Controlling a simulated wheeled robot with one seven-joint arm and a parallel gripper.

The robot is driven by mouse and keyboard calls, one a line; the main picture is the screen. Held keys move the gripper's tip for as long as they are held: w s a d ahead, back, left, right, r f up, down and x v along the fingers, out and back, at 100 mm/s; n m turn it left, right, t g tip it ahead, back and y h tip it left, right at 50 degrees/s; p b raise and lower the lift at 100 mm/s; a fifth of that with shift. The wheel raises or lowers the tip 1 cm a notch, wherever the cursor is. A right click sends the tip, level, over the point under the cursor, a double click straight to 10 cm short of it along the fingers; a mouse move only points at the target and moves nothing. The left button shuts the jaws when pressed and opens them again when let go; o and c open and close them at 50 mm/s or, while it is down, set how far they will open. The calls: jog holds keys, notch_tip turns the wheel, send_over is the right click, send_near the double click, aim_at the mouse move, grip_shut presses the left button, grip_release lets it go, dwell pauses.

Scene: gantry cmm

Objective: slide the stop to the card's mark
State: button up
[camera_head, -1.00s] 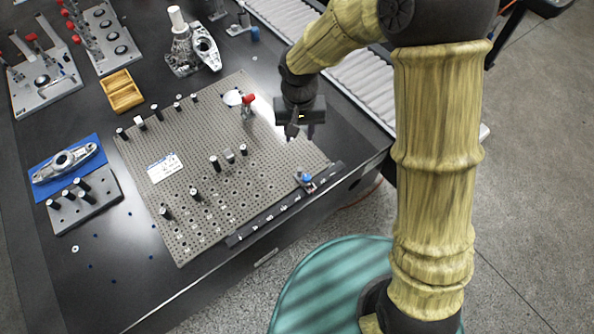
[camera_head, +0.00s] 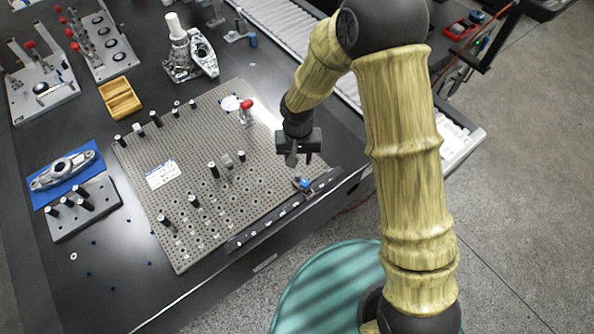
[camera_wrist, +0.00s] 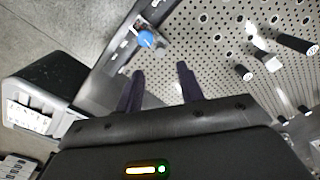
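The stop (camera_head: 302,184), a small block with a blue knob, sits near the right end of the dark rail (camera_head: 262,228) along the front edge of the perforated plate. It also shows in the wrist view (camera_wrist: 146,38), just ahead of my fingertips. My gripper (camera_head: 303,163) hovers above and slightly behind the stop. Its two dark fingers (camera_wrist: 160,72) stand apart with nothing between them. The white card (camera_head: 162,174) with blue print lies on the left part of the plate. Its writing is too small to read. Marks show along the rail, but their values cannot be read.
A yellow tray (camera_head: 120,97) and a metal part on a blue mat (camera_head: 92,148) lie left. A roller conveyor (camera_head: 290,35) runs behind.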

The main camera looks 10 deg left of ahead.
aim_at(298, 175)
jog(key=f, duration=0.7)
jog(key=shift+w+f, duration=0.2)
jog(key=shift+f, duration=0.2)
jog(key=shift+s+a+f, duration=0.15)
jog(key=shift+s+a, duration=0.05)
jog(key=shift+w+d, duration=0.2)
jog(key=shift+d, duration=0.05)
jog(key=shift+s, duration=0.15)
grip_shut()
